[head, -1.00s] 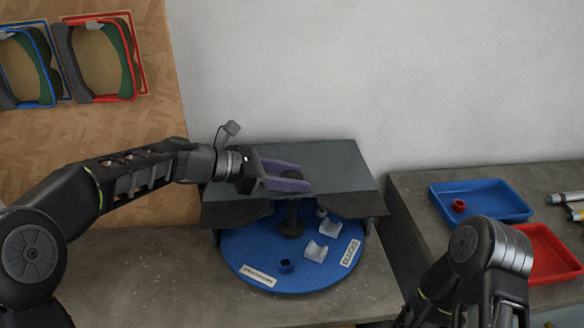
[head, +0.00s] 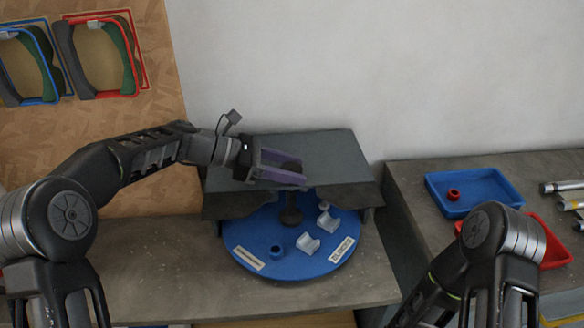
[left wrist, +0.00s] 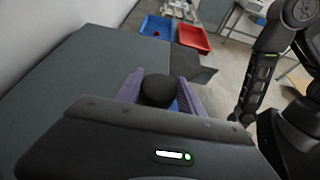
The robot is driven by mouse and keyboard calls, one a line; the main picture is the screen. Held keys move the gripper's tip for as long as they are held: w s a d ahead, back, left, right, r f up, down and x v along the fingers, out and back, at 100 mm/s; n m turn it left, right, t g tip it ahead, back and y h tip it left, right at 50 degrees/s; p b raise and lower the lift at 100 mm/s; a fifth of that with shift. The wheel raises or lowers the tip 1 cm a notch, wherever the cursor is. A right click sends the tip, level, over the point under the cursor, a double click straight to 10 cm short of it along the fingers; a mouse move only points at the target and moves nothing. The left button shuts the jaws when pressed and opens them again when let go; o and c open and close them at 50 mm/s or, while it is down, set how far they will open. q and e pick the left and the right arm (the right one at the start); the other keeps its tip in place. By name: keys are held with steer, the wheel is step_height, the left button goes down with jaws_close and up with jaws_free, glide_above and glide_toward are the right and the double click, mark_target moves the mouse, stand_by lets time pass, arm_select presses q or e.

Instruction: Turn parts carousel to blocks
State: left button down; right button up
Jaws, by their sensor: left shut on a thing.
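The parts carousel is a blue round disc (head: 262,228) under a dark grey cover (head: 325,160); its back part is hidden. A BLOCKS label (head: 341,249) lies at its front right, and another label (head: 249,258), too small to read, at its front left. Grey V-shaped blocks (head: 308,244) and a blue ring (head: 277,251) sit on the disc. A dark post (head: 291,212) rises from its middle. My left gripper (head: 279,169) is shut on the post's black knob (left wrist: 158,90), its purple fingers on either side. My right gripper is out of view.
On the right bench stand a blue tray (head: 490,184) with a red ring (head: 453,194) in it and a red tray (head: 556,250). Tubes (head: 565,187) lie at the far right. The bench front left of the carousel (head: 170,280) is clear.

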arm_select(q)
steer(key=c, duration=0.7)
jaws_free()
steer(key=shift+b+v, duration=0.65)
steer(key=shift+v, duration=3.3)
